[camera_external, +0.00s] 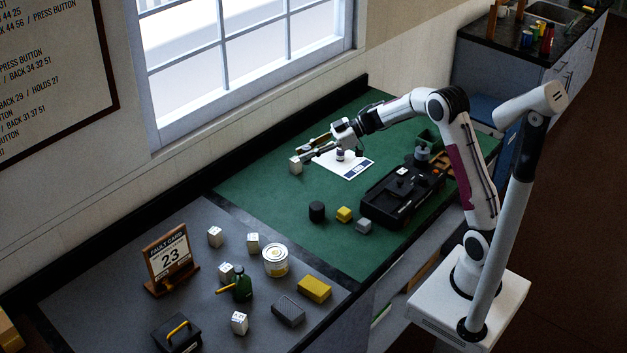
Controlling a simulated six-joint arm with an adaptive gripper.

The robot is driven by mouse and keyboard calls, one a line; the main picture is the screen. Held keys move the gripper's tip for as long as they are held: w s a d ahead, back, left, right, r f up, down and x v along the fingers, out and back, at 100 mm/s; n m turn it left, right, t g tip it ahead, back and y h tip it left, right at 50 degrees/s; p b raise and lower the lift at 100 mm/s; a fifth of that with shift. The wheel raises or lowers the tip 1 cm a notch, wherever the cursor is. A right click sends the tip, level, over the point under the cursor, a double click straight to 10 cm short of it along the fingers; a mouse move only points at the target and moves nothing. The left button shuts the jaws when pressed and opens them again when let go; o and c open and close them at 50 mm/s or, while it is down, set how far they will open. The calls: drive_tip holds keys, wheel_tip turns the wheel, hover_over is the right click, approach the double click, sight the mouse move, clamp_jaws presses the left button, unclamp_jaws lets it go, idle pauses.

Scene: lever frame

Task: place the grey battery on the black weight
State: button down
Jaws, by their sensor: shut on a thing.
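The black weight (316,211) is a short dark cylinder standing upright on the green mat, with its top clear. My gripper (302,157) is at the far left part of the green mat, beyond the weight. It is shut on a small pale grey block (295,166) at its fingertips. I cannot tell for sure from this view whether this block is the battery, or whether it touches the mat. Another small grey block (363,226) lies on the mat to the right of the weight, beside a yellow block (343,214).
A black tray-like device (400,195) stands right of the small blocks. A white sheet (345,166) with a small cylinder (340,155) lies under my wrist. Mat between gripper and weight is clear.

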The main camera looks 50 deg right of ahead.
drive_tip(key=s+a+r, duration=0.3)
drive_tip(key=s+a, duration=0.1)
drive_tip(key=s, duration=0.1)
drive_tip(key=n+g+y, duration=0.1)
drive_tip(key=n+g, duration=0.1)
hover_over(317, 206)
drive_tip(key=f, duration=0.1)
drive_tip(key=shift+f, duration=0.1)
drive_tip(key=shift+f, duration=3.05)
drive_tip(key=shift+f, duration=1.85)
drive_tip(key=shift+f, duration=0.15)
